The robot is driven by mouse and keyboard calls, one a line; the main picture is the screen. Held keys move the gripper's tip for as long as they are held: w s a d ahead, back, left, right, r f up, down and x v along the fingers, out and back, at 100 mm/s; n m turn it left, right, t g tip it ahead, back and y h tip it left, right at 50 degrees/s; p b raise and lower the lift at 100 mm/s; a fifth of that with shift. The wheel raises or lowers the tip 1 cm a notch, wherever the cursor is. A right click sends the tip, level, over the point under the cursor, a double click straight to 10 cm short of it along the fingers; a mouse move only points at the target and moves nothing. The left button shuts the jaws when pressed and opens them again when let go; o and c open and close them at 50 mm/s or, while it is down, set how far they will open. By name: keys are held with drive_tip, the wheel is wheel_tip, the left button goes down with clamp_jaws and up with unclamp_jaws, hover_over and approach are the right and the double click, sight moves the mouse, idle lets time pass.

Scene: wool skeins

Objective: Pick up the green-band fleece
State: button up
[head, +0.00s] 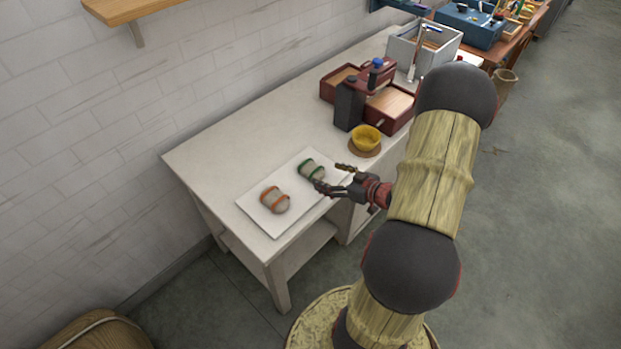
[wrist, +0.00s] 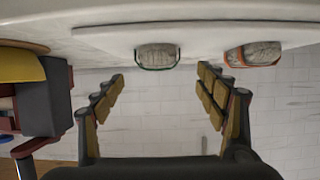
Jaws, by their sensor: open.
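The green-band fleece (head: 311,169) is a small grey-beige roll with green bands, lying on a white mat (head: 259,216) on the table. It also shows in the wrist view (wrist: 157,56), roughly centred between the finger lines but beyond the tips. My gripper (head: 329,177) is open and empty, close to the right of the green-band fleece in the head view. In the wrist view, its fingers (wrist: 162,80) are spread wide. Nothing lies between them, and the gap to the fleece is hard to judge.
An orange-band fleece (head: 274,200) lies on the mat beside the green one, also seen in the wrist view (wrist: 255,54). A yellow bowl (head: 366,138) stands just behind my gripper. A dark-red machine (head: 375,95) is further back. The table's left end (head: 205,157) is clear.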

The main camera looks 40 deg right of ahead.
sight(313, 168)
drive_tip(key=x, duration=0.2)
drive_tip(key=shift+w+f+b, duration=0.2)
drive_tip(key=shift+w+b, duration=0.05)
drive_tip(key=shift+b, duration=0.15)
drive_tip(key=shift+r+b+x, duration=0.15)
drive_tip(key=shift+b+x, duration=0.35)
drive_tip(key=shift+x, duration=0.8)
drive_tip(key=shift+r+b+x, duration=0.15)
drive_tip(key=shift+b+x, duration=0.3)
drive_tip(key=shift+x, duration=0.85)
drive_tip(key=shift+w+d, duration=0.1)
drive_tip(key=shift+d, duration=0.05)
drive_tip(key=c, duration=0.3)
drive_tip(key=c, duration=0.8)
